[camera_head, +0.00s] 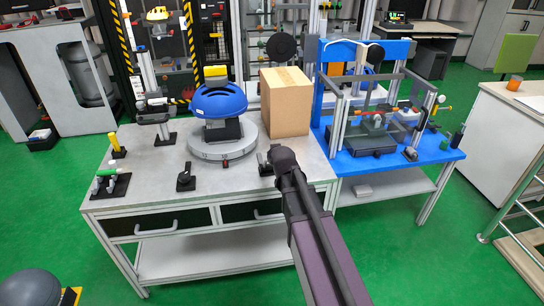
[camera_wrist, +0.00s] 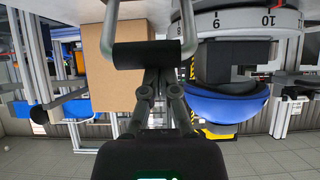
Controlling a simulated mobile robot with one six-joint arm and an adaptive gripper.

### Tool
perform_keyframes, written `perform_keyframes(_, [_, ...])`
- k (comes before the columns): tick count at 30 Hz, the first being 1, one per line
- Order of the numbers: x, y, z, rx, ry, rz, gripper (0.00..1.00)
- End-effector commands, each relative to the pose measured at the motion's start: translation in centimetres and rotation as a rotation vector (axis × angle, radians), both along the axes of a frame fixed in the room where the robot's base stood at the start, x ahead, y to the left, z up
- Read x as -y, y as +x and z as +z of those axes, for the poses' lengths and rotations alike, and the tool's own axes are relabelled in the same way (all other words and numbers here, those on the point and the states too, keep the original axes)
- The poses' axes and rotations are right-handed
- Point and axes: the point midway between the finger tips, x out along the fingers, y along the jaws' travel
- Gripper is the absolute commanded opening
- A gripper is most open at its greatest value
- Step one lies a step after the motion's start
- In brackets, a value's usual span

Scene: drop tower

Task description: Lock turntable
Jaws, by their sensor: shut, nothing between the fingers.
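The turntable is a round light-grey disc (camera_head: 224,149) on the workbench, with a blue helmet (camera_head: 218,101) on a dark block above it. In the wrist view, the turntable rim (camera_wrist: 240,24) is at the upper right, upside down, with the marks 8, 9 and 10 showing. A small black lever-like fitting (camera_head: 185,180) stands in front of the disc, and another dark fitting (camera_head: 264,166) is at its right, partly behind my arm. My gripper (camera_wrist: 148,55) is shut and empty, close to the turntable's side. Contact with a fitting cannot be told. My arm hides the gripper in the head view.
A cardboard box (camera_head: 287,102) stands right of the turntable, close to my arm. A blue bench with a framed rig (camera_head: 372,128) is farther right. Small tools (camera_head: 109,184) stand at the bench's left edge. Drawers (camera_head: 166,222) are below. Green floor lies in front.

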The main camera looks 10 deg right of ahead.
Motion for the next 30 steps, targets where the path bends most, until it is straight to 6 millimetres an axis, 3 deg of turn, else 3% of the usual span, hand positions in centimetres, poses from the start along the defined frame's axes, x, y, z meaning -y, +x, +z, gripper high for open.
perform_keyframes(17, [-0.1,-0.9,-0.3,-0.017,0.001,0.001,0.00])
perform_keyframes(30, [-0.2,1.3,2.5,-0.002,0.000,0.002,0.00])
